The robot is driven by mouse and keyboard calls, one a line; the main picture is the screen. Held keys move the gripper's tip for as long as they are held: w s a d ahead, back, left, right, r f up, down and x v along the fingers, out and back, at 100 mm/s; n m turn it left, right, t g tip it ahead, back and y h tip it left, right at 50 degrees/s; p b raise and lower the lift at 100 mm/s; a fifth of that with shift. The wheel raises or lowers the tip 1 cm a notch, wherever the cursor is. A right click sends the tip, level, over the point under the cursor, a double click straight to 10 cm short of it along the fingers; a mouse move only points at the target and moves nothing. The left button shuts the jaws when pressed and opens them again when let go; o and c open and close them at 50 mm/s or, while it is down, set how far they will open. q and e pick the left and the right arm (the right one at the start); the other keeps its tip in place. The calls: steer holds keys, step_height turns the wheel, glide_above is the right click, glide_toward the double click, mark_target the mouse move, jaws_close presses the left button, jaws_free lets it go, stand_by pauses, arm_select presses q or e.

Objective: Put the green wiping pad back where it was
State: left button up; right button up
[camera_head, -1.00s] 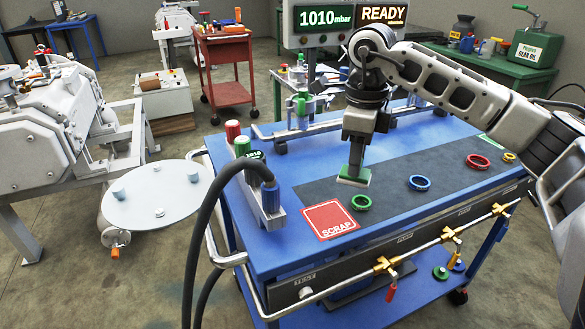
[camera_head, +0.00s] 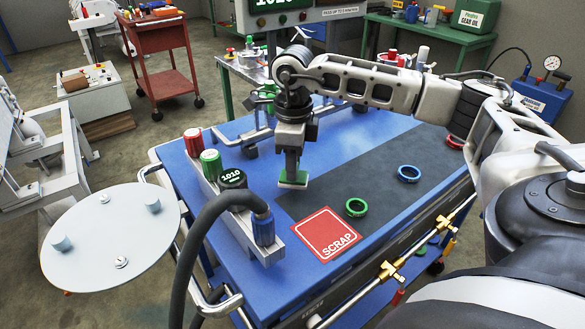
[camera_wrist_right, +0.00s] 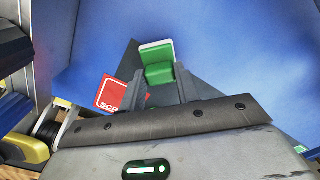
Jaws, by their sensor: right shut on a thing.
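The green wiping pad (camera_head: 293,180), with a white underside, is held by my right gripper (camera_head: 294,170) over the blue tabletop, at the left end of the dark mat. In the right wrist view, the green pad (camera_wrist_right: 158,65) sits between the two grey fingers of my right gripper (camera_wrist_right: 160,84), which are shut on it. Whether the pad touches the tabletop cannot be told. My left gripper is not in view.
A red SCRAP square (camera_head: 325,235) lies in front of the pad, with a green ring (camera_head: 356,207) and a blue ring (camera_head: 409,173) to the right. A round white plate (camera_head: 110,238) is further left.

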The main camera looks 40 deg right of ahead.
steer(key=shift+f, duration=0.95)
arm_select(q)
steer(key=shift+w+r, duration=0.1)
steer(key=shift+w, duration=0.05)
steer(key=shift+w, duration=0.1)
arm_select(e)
steer(key=shift+f, duration=0.2)
steer(key=o, duration=1)
steer(key=shift+c, duration=0.2)
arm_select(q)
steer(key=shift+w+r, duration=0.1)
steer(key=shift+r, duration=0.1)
arm_select(e)
steer(key=shift+r, duration=0.15)
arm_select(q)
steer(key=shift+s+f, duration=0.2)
arm_select(e)
step_height(320, 180, up, 12)
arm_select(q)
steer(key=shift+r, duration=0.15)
arm_select(e)
steer(key=shift+r, duration=0.15)
